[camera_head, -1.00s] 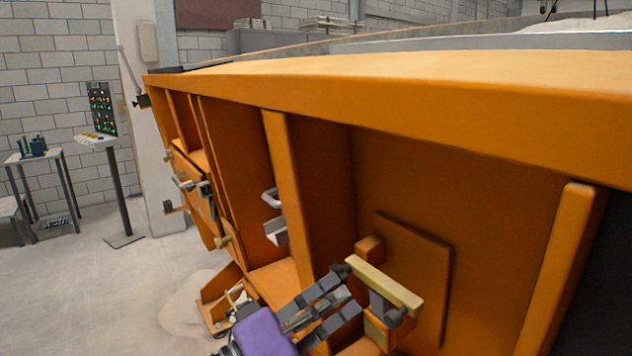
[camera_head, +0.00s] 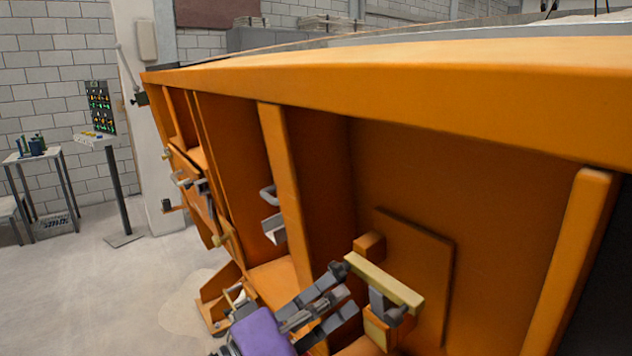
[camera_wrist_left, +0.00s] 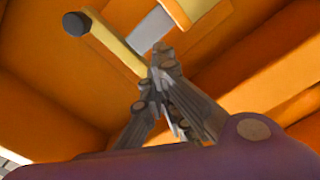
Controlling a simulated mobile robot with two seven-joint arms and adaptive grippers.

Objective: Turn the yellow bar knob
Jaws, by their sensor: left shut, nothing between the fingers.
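The yellow bar knob (camera_head: 385,281) is a pale yellow bar on a grey stem, low on the orange sandbed frame (camera_head: 400,95). In the head view it slants down to the right. In the left wrist view the bar (camera_wrist_left: 110,45) runs from a dark round end at upper left toward my fingertips. My left gripper (camera_head: 345,290) lies just left of the bar, its fingers pointing at it. In the wrist view its fingertips (camera_wrist_left: 163,55) are together, with nothing between them, and overlap the bar's near end. I cannot tell whether they touch it. My right gripper is out of view.
An orange plate (camera_head: 425,262) stands behind the knob. An upright orange rib (camera_head: 282,180) and a grey handle (camera_head: 270,196) are to the left. A control stand (camera_head: 110,170) and a small table (camera_head: 40,155) stand farther left, beyond open floor (camera_head: 80,290).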

